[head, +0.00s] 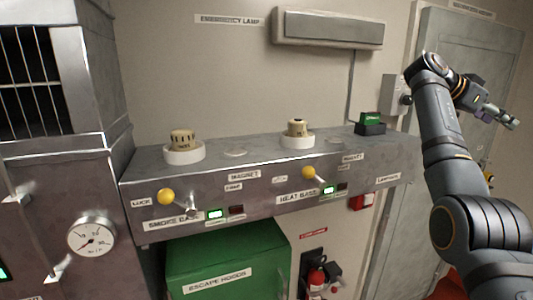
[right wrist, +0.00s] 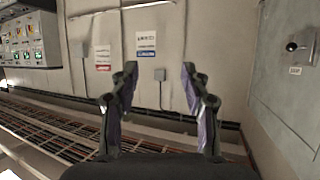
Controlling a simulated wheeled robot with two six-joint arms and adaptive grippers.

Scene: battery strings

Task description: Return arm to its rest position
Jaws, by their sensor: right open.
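My right arm (head: 450,150) comes in from the right in the head view, raised in front of a grey door. Its gripper (head: 512,122) is at the far right of that view, pointing right and away from the shelf. In the right wrist view the two fingers (right wrist: 160,85) stand wide apart with nothing between them. The gripper is open and empty. My left gripper is not in view.
A metal shelf (head: 265,190) holds two round detectors (head: 183,146) (head: 297,133) and a green-topped block (head: 370,122). A green cabinet (head: 225,262) is below. A grey door (head: 465,60) stands behind my arm. The right wrist view shows a wall and floor grating (right wrist: 50,125).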

